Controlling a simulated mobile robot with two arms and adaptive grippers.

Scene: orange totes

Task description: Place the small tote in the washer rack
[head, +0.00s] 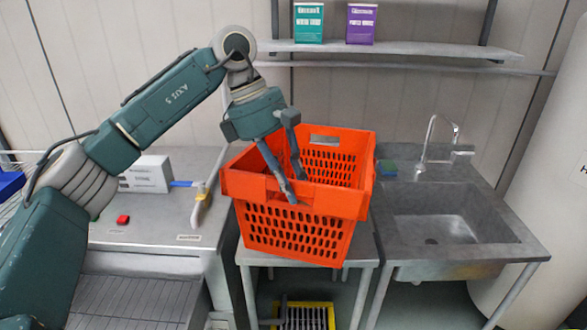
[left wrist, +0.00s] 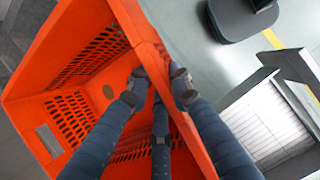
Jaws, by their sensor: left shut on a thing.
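The small tote (head: 290,228) is orange with slotted walls. In the head view it stands upright on a metal table in the middle, between the left counter and the sink. My left gripper (head: 294,192) reaches down to the tote's near left rim and is shut on it. In the left wrist view the fingers (left wrist: 163,92) straddle the tote's rim (left wrist: 145,45), and the tote looks empty inside. My right gripper is not in view. I cannot make out a washer rack for certain.
A metal sink (head: 445,228) with a tap (head: 432,145) stands right of the tote. A metal counter (head: 150,225) at left holds a white box (head: 147,175) and a small red object (head: 123,219). A shelf (head: 400,48) above holds two boxes. A yellow-edged crate (head: 303,308) sits below.

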